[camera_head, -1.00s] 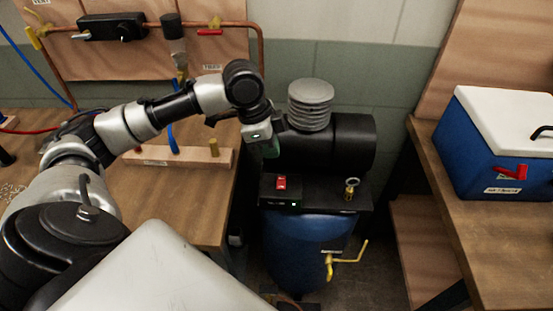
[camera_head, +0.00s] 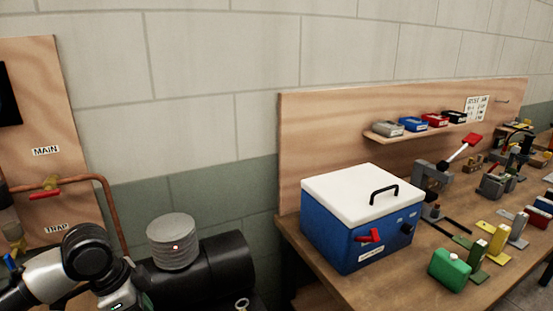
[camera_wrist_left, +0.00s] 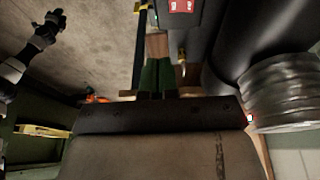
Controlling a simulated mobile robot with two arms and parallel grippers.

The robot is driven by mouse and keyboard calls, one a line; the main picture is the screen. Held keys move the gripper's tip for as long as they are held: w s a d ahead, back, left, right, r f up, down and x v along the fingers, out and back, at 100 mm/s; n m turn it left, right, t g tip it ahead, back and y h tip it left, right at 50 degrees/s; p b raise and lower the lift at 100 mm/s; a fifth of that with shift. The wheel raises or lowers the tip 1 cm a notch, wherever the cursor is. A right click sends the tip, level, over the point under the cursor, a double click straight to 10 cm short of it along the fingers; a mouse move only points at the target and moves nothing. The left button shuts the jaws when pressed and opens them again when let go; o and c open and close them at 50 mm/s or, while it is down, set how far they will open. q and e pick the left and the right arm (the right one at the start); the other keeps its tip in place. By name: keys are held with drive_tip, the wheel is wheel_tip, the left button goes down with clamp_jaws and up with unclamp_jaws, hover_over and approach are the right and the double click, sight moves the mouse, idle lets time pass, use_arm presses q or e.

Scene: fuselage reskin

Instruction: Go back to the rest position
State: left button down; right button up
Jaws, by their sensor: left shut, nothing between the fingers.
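My left arm (camera_head: 92,258) comes in from the lower left in the head view, with its wrist bent down in front of the black compressor (camera_head: 225,262). The gripper end is mostly cut off by the bottom edge. In the left wrist view my left gripper (camera_wrist_left: 158,64) shows green fingers that are together with nothing held. It appears close to the compressor, but I cannot tell whether it touches anything. A dark arm with a claw-like end (camera_wrist_left: 42,32), likely my right one, shows at the left of the wrist view; its jaws are too small to read.
The compressor's ribbed grey filter (camera_head: 173,242) stands beside my left wrist. A copper pipe (camera_head: 112,215) runs down the wooden panel at left. A blue cooler with a white lid (camera_head: 345,235) and several tools, including a green can (camera_head: 449,270), stand on the right bench (camera_head: 405,270).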

use_arm(q)
drive_tip(key=s+d+f+n+t, duration=0.3)
drive_tip(key=s+d+f+n, duration=0.3)
drive_tip(key=s+d+f, duration=0.75)
drive_tip(key=s+a+f+n+y, duration=0.3)
drive_tip(key=s+a+n, duration=0.1)
drive_tip(key=s+a, duration=0.1)
wheel_tip(320, 180, down, 26)
drive_tip(key=s+f+g, duration=0.1)
drive_tip(key=g, duration=0.1)
drive_tip(key=s+a+f+g, duration=0.1)
drive_tip(key=s+a+f, duration=0.2)
drive_tip(key=s+f, duration=1.2)
drive_tip(key=shift+s+a+m, duration=0.15)
drive_tip(key=shift+s+m, duration=0.15)
drive_tip(key=shift+s, duration=0.25)
